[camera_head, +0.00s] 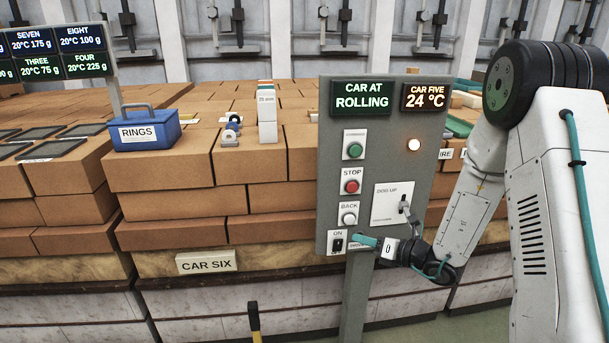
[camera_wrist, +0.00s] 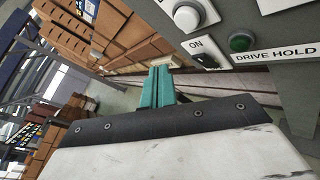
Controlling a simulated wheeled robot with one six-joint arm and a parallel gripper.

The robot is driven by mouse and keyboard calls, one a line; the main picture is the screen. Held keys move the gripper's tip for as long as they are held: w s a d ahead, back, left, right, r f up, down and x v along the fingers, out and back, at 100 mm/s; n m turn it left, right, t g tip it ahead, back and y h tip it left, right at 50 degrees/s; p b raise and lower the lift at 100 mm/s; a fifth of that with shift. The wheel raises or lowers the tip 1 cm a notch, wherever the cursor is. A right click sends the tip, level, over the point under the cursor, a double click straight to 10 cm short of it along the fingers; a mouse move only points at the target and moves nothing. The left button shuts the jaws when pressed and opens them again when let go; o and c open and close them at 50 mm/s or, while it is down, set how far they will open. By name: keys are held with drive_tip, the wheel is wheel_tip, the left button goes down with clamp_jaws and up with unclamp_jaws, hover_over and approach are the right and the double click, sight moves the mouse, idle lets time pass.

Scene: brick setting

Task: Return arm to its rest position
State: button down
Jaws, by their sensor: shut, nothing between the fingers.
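My gripper (camera_head: 366,241) has teal fingers and is at the lower part of the grey control panel (camera_head: 340,100), by the ON switch (camera_head: 338,241). In the wrist view my gripper (camera_wrist: 158,82) is shut and empty, with the ON switch (camera_wrist: 205,52) and a green button (camera_wrist: 241,41) beside it. Part of the panel's lower row is hidden behind my gripper in the head view. I cannot tell whether the fingertips touch the panel. My arm comes in from the right and bends down to the panel.
The panel stands on a grey post (camera_head: 356,300) before stacked brown bricks on a car labelled CAR SIX (camera_head: 207,262). A blue RINGS box (camera_head: 146,130) sits on the bricks. A dog-up lever (camera_head: 404,207) sticks out above my wrist. A yellow-and-black handle (camera_head: 255,322) rises at the bottom.

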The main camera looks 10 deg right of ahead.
drive_tip(key=s+a+r+n+g, duration=0.35)
drive_tip(key=s+n+g, duration=0.35)
drive_tip(key=s+n, duration=0.3)
drive_tip(key=s+a+r+n+g, duration=0.35)
drive_tip(key=s+n+g, duration=0.25)
drive_tip(key=s+n, duration=0.3)
drive_tip(key=s+d+r+n+t+h, duration=0.1)
drive_tip(key=s+d+r+n+h, duration=0.3)
drive_tip(key=s+r+n, duration=0.3)
drive_tip(key=s+d+r+n+t+h, duration=0.1)
drive_tip(key=s+d+r+n+h, duration=0.4)
drive_tip(key=s, duration=0.5)
drive_tip(key=r+n+h, duration=0.1)
drive_tip(key=n+h, duration=0.1)
drive_tip(key=shift+r+n+t+h, duration=0.3)
drive_tip(key=shift+r+n+t, duration=0.1)
idle(0.4)
